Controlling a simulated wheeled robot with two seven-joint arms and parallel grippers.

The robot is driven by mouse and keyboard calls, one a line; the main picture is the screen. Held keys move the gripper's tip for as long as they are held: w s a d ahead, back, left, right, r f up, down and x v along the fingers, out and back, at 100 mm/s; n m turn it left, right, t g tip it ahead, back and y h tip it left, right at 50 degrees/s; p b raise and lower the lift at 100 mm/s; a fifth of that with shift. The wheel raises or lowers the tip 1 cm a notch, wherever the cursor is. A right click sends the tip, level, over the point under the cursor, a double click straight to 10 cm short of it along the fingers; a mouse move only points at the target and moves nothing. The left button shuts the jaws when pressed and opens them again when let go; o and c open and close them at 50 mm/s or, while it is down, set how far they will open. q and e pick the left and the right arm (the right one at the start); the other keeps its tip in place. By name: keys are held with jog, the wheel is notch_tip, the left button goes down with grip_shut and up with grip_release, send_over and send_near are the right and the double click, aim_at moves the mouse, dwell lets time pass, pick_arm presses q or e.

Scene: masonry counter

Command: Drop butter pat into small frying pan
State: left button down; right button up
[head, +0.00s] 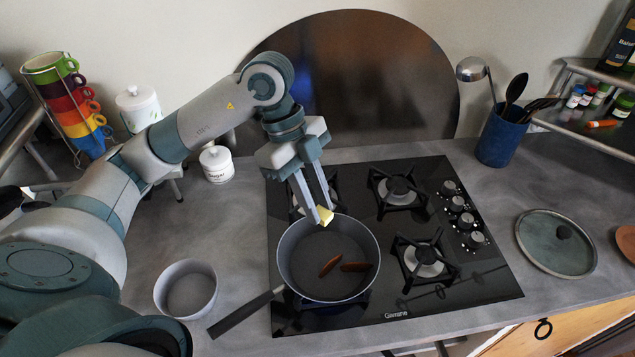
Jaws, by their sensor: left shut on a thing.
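A small pale yellow butter pat (325,215) is between the fingertips of my left gripper (322,213), which is shut on it. The gripper comes down from above, and the butter shows against the far rim of the frying pan (328,240). The pan is grey and stands on the front left burner of the black stove, its dark handle pointing to the lower left. Two brown, sausage-like pieces (330,264) lie inside the pan. My right gripper is not in view.
The black gas stove (455,290) has other bare burners behind and right of the pan. A grey bowl (186,290) stands left of the pan. A blue utensil pot (500,138) and a white jar (217,165) stand farther back.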

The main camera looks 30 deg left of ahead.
pick_arm(q)
jog(key=shift+w+a, duration=0.1)
jog(key=shift+w, duration=0.05)
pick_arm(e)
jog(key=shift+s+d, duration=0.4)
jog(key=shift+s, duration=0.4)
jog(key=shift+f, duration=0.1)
